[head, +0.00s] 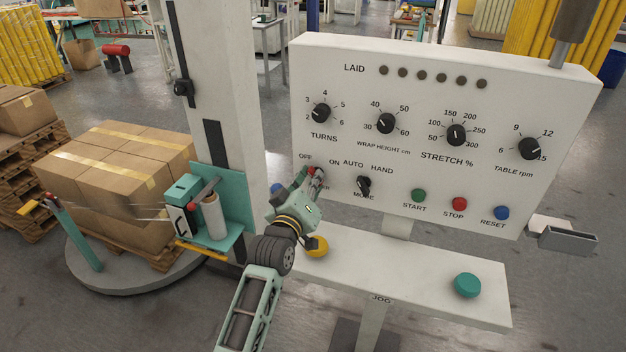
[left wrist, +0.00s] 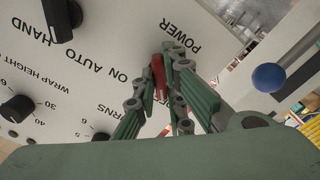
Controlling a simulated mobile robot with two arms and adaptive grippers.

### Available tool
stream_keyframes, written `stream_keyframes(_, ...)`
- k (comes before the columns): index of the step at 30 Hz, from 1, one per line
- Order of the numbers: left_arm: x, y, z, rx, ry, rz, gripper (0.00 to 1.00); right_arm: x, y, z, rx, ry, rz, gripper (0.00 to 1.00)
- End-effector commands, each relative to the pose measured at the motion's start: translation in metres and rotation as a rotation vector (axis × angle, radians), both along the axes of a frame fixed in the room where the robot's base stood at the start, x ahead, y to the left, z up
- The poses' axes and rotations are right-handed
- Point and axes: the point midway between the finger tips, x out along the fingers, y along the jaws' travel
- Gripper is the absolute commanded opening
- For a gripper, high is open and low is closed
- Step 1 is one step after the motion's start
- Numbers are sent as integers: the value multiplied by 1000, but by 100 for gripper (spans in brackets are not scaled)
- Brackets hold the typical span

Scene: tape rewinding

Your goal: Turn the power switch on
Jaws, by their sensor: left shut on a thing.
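The power switch is a small red lever (left wrist: 158,76) on the white control panel (head: 340,70). In the left wrist view, which looks upside down, it sits between the two green fingers of my left gripper (left wrist: 160,92), close to the POWER label. My left gripper (head: 314,178) is shut on the switch in the head view too, low on the panel's left side. The OFF label is left of the fingers and ON is right of them. The fingers hide much of the switch, so its exact angle is hard to tell. My right gripper is not in view.
The black mode knob (head: 364,186) is close to the right of my left gripper. A yellow button (head: 317,246) and a teal button (head: 467,285) are on the shelf below. Stacked boxes (head: 100,165) stand on a turntable at left.

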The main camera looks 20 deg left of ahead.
Motion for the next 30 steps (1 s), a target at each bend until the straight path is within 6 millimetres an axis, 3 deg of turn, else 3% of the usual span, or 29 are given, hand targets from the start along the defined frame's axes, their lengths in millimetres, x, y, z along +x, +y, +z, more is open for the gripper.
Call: stream_keyframes(30, 1, 0, 3, 902, -35, 2, 0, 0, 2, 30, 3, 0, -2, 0)
